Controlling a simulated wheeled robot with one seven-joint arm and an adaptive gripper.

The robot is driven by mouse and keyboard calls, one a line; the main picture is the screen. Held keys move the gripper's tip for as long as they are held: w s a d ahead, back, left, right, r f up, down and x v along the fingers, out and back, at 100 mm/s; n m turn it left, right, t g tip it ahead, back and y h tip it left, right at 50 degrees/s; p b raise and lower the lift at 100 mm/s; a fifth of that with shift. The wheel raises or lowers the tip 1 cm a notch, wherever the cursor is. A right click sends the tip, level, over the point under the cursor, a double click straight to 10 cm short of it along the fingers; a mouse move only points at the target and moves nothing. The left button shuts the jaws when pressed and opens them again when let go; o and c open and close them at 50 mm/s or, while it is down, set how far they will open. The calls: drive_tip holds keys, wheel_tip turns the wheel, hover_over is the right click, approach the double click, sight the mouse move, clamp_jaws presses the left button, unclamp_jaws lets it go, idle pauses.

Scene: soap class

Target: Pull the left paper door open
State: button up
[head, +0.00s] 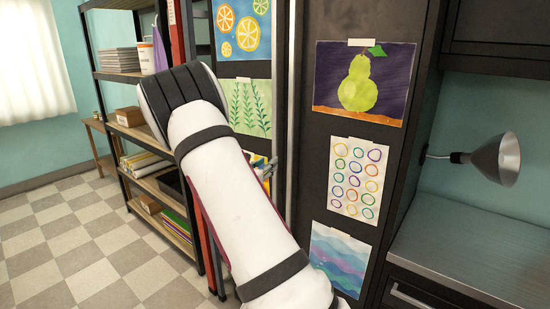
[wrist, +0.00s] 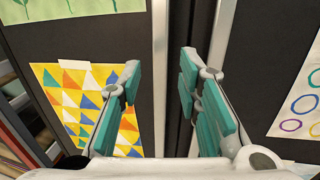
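The dark left paper door (head: 242,69) carries taped paper pictures and looks closed. In the wrist view the left door (wrist: 85,38) shows a triangle-pattern picture. Its long vertical metal handle (wrist: 160,70) runs between the fingers of my gripper (wrist: 158,85). The gripper is open, with a visible gap on both sides of the handle. In the head view my arm hides most of the gripper; only a small part (head: 268,168) shows beside the handles. The right door (head: 316,150) has its own vertical handle (wrist: 215,35), close to the right finger.
A black shelf rack (head: 125,76) with books and boxes stands left of the cabinet. A counter (head: 480,250) with a lamp (head: 496,158) is at the right. Checkered floor (head: 70,240) is clear at the lower left.

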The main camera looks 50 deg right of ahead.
drive_tip(key=x, duration=0.6)
drive_tip(key=shift+d, duration=0.2)
clamp_jaws()
